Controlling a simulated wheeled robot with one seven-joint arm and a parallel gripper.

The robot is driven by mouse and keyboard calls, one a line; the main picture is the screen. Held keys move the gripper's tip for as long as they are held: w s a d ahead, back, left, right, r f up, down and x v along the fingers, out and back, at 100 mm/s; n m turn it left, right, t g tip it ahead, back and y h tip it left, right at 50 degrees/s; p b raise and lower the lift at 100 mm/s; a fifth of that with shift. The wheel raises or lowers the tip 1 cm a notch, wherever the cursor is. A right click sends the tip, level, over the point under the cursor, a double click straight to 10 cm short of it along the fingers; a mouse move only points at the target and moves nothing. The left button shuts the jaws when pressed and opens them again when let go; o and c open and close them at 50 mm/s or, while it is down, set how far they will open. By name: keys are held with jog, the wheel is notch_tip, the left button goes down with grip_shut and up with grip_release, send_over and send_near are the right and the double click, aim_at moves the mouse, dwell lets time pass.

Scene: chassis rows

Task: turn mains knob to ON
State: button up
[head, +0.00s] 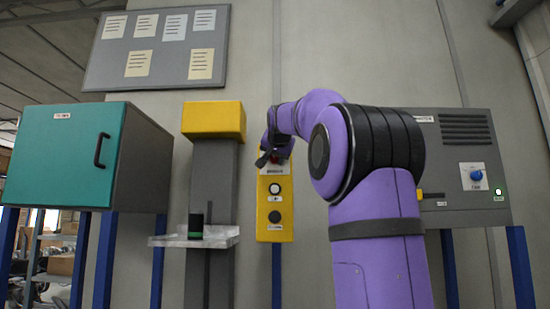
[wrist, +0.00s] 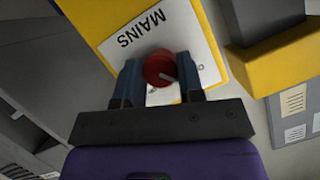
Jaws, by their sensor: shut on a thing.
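The red mains knob (wrist: 159,68) sits on a white plate marked MAINS (wrist: 170,38) on a yellow panel. In the wrist view, my gripper (wrist: 160,76) has one finger on each side of the knob and is shut on it. A pale pointer line on the knob aims toward the lower right of that picture. The plate's position marks are mostly hidden by the fingers. In the head view, my gripper (head: 274,157) is at the top of the yellow panel (head: 275,215) and covers most of the knob.
Below the knob, the panel carries a white button (head: 274,188) and a dark button (head: 274,216). A yellow-topped grey column (head: 213,122) with a clear shelf (head: 180,241) stands left. A teal-doored cabinet (head: 62,160) is further left. A grey unit with a blue knob (head: 476,175) is right.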

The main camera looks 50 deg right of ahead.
jog(key=m+t, duration=0.1)
jog(key=m, duration=0.2)
jog(key=shift+s+f+t+y, duration=0.1)
jog(key=shift+t+y, duration=0.3)
jog(key=m+t, duration=0.1)
jog(key=m, duration=0.1)
jog(key=shift+m+t+y, duration=0.3)
jog(key=shift+m, duration=0.1)
jog(key=m+t, duration=0.1)
jog(key=m, duration=0.2)
jog(key=shift+f+m+t, duration=0.15)
jog(key=shift+m+t, duration=0.25)
jog(key=shift+f+m+t+h, duration=0.1)
jog(key=shift+m+t+h, duration=0.45)
jog(key=shift+m, duration=0.85)
jog(key=shift+d+m, duration=0.1)
jog(key=shift+m, duration=0.3)
jog(key=o, duration=0.9)
